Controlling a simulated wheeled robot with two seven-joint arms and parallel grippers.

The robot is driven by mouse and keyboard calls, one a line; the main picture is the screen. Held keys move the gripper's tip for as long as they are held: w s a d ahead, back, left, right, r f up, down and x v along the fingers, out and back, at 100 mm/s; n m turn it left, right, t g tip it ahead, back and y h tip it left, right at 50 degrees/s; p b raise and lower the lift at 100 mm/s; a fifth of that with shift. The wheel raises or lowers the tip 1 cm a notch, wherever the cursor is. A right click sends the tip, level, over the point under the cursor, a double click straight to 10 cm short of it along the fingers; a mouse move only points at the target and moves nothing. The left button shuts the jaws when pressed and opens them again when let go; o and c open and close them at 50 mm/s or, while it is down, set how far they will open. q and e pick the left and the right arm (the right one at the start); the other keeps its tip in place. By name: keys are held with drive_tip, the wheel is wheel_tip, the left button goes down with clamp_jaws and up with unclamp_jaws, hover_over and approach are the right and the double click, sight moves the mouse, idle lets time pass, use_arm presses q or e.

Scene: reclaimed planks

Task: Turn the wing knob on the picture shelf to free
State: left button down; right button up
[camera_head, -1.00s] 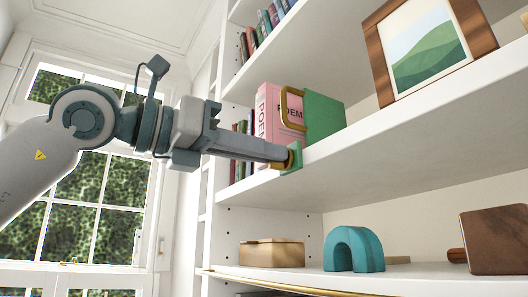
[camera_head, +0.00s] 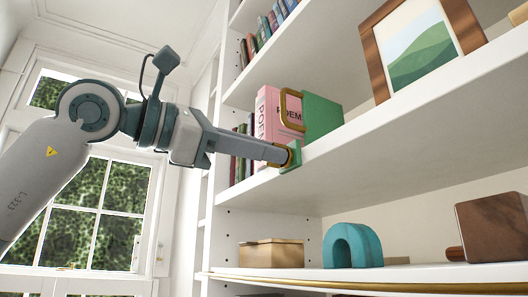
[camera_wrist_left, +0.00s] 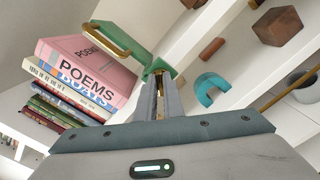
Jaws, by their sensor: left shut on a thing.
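The wing knob (camera_head: 294,152) is a small brass-coloured part on a green plate at the front edge of the picture shelf (camera_head: 400,125). My left gripper (camera_head: 282,154) reaches in from the left, and its fingertips are closed around the knob. In the left wrist view the fingers (camera_wrist_left: 159,92) meet the knob (camera_wrist_left: 158,73) just below the green plate. The fingers cover most of the knob, so its exact angle is hard to read. My right gripper is in neither view.
A framed picture (camera_head: 418,45) stands further right. The shelf below holds a gold box (camera_head: 271,254), a teal arch (camera_head: 352,246) and a wooden block (camera_head: 492,226).

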use_arm(q)
drive_tip(key=m, duration=0.5)
drive_tip(key=m+p, duration=0.1)
drive_tip(key=m, duration=0.3)
drive_tip(key=shift+f+m+p, duration=0.2)
drive_tip(key=shift+m+p, duration=0.1)
drive_tip(key=shift+m, duration=0.1)
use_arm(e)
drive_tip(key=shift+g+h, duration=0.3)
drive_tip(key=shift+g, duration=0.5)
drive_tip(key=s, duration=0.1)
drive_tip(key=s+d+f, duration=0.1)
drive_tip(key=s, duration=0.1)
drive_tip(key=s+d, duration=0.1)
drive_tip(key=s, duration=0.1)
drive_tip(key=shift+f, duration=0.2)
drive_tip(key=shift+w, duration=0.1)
